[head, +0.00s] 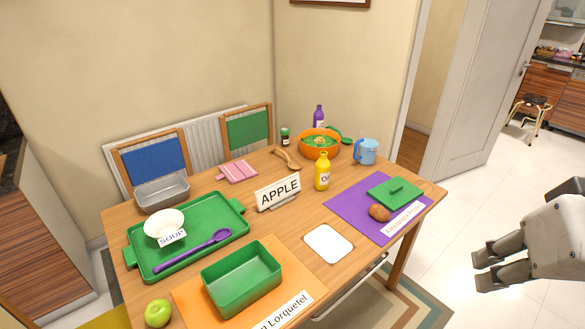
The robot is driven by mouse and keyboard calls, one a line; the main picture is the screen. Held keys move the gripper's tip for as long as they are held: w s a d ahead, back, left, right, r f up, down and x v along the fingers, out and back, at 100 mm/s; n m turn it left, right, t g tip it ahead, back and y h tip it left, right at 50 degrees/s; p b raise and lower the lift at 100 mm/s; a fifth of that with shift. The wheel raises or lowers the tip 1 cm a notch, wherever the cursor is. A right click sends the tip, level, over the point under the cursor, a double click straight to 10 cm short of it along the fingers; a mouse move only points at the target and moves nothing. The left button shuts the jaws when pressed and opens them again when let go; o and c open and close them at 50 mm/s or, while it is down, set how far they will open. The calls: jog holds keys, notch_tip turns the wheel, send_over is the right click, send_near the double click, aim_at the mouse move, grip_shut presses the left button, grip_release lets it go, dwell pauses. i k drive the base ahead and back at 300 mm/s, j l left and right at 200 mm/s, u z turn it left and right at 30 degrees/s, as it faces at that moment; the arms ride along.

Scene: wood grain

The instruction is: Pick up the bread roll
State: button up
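The bread roll (379,213) is small, brown and round. It lies on the purple mat (345,206) at the right side of the table, just in front of a green lidded board or cover (402,193) and beside a white label (402,219). My gripper (480,273) is at the right of the head view, off the table's right edge and apart from the roll. Its two fingers point left with a gap between them, and nothing shows between them.
On the wooden table (318,272) stand a yellow bottle (322,173), a blue mug (366,152), an orange bowl (318,144) and an APPLE sign (278,192). A green tray (195,263), a green box (241,278) and a green apple (158,313) are further left.

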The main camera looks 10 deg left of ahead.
aim_at(377, 211)
jog(key=i+l+u, duration=0.2)
jog(key=i+l, duration=0.2)
jog(key=i+l+u, duration=0.2)
jog(key=l, duration=0.4)
jog(key=i, duration=0.1)
